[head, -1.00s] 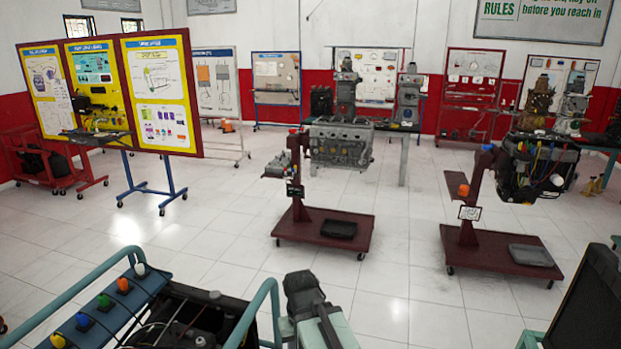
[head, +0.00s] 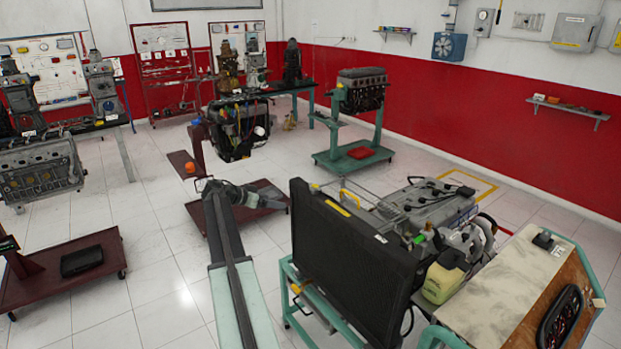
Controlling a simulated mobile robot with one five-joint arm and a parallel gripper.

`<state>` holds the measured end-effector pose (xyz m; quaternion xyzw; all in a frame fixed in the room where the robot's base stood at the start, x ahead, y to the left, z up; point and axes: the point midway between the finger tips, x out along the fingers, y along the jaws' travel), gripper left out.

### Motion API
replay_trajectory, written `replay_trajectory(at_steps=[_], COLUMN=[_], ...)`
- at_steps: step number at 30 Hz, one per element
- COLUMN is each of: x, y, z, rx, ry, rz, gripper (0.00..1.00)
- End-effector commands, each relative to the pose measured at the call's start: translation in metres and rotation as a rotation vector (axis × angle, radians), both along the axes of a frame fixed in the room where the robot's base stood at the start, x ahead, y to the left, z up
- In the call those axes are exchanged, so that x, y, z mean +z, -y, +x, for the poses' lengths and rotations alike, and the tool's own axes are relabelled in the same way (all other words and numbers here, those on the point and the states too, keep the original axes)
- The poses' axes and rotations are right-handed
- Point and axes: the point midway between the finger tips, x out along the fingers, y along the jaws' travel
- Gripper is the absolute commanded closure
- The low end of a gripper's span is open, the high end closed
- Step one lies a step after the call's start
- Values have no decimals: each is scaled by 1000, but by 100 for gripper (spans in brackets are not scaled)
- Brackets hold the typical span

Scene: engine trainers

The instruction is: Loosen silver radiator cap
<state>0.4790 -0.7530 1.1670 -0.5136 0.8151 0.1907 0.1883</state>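A large black radiator (head: 350,270) stands upright at the front of an engine trainer on a teal frame, right of centre. Yellow pieces show along its top edge. I cannot make out the silver radiator cap for certain among the small parts there. My arm reaches up from the bottom of the view, left of the radiator. My gripper (head: 212,187) is at its far end, apart from the radiator. It is small and dark, so its opening does not show. Nothing is visibly held.
The trainer's engine (head: 425,203), yellow-green reservoir (head: 443,283) and panel (head: 505,290) lie behind and right of the radiator. A dark red engine stand (head: 240,207) stands beyond my gripper. Another stand (head: 65,265) is at left. White tiled floor is free between the left stand and my arm.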

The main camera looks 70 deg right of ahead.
Motion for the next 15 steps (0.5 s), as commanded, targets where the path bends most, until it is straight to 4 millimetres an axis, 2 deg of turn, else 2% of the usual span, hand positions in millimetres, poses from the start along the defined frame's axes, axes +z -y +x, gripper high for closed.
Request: replay_trajectory(at_steps=[1,4,7,15], x=[18,34,40,34], y=[35,70,82,91], z=[-23,-55,-69,-76], rx=[-58,-123,-148,-151], ry=[12,31,38,39], rz=[-56,-139,-175,-178], gripper=[13,13,13,13])
